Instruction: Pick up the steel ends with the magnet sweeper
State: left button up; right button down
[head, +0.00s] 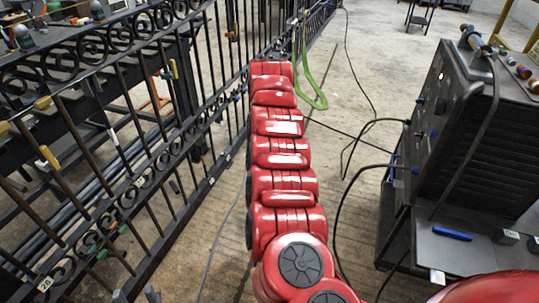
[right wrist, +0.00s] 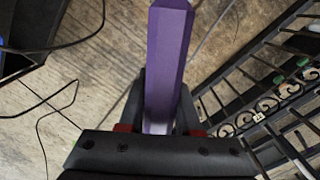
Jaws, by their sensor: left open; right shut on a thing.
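My right gripper (right wrist: 160,115) is shut on a long purple bar in the right wrist view, seemingly part of the magnet sweeper (right wrist: 168,60). The bar runs up out of the top of that view, so its far end is hidden. My right gripper does not show in the head view. Two dark fingertips of my left gripper (head: 136,296) show at the bottom left of the head view, apart and with nothing visible between them, in front of the gate. I cannot make out the steel ends for sure in either view.
A black scroll gate (head: 150,120) runs along the left, with a bench (head: 60,55) behind it. A black machine on a cart (head: 465,130) stands at the right, a blue-handled tool (head: 452,233) on its shelf.

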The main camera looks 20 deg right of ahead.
jog(key=w+a+f+n+p, duration=0.1)
jog(key=a+f+n+p, duration=0.1)
jog(key=a+f+p, duration=0.7)
jog(key=s+a+f+n+p, duration=0.1)
jog(key=s+a+f+p, duration=0.5)
jog(key=s+a+f, duration=0.5)
notch_tip(320, 180, down, 9)
jog(key=d+b, duration=0.1)
jog(key=b, duration=0.6)
jog(key=shift+w+d+r, duration=0.2)
jog(key=shift+w+d, duration=0.05)
jog(key=shift+w, duration=0.2)
jog(key=shift+r, duration=0.1)
dwell(0.3)
notch_tip(320, 180, up, 7)
jog(key=p, duration=0.6)
jog(key=shift+p, duration=0.4)
